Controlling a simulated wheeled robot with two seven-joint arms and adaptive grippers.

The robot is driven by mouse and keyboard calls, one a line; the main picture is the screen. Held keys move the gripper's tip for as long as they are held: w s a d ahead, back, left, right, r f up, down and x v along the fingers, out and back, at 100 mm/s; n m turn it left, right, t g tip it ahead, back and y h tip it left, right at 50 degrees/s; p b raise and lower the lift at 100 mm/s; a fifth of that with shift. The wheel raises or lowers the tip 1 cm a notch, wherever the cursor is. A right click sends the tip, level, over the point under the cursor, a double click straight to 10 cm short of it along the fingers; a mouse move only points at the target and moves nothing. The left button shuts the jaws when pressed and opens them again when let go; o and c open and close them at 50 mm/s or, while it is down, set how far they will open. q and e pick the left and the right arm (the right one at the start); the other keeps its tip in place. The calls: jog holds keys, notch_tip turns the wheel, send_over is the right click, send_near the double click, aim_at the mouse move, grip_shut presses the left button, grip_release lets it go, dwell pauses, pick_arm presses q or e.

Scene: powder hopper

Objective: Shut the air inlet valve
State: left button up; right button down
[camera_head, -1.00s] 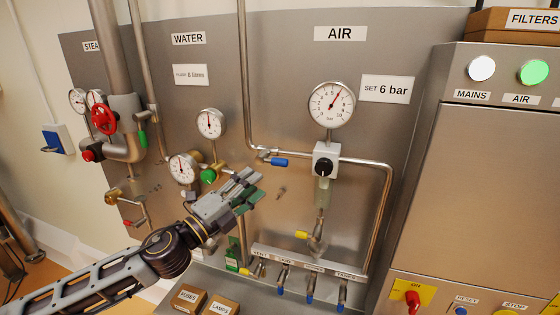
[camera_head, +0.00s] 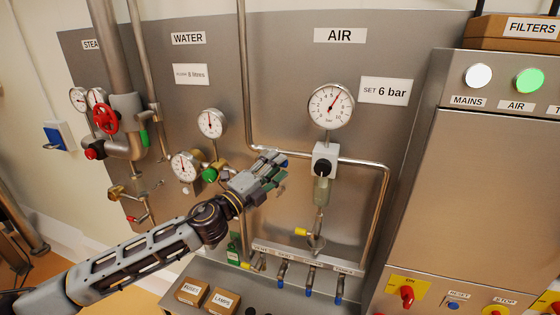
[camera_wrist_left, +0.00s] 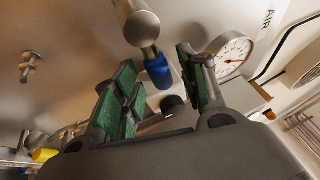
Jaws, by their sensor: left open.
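The air inlet valve has a blue lever on the air pipe, left of the regulator. In the head view only a bit of its blue handle (camera_head: 284,161) shows past my gripper. Before being covered, the lever lay along the horizontal pipe. In the left wrist view the blue handle (camera_wrist_left: 159,72) hangs from a metal stem (camera_wrist_left: 140,25) and appears between the two green-padded fingers. My left gripper (camera_head: 276,170) is open at the valve, with its fingers on either side of the handle. I cannot tell whether either finger touches it. My right gripper is out of view.
The regulator (camera_head: 325,162) with a black knob stands just right of the gripper. The air gauge (camera_head: 331,106) is above it. A yellow-handled valve (camera_head: 301,232) and several blue-handled taps (camera_head: 310,282) are below. A green knob (camera_head: 209,174) and water gauge (camera_head: 185,166) are left.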

pick_arm(q)
jog(key=shift+x, duration=1.1)
grip_shut()
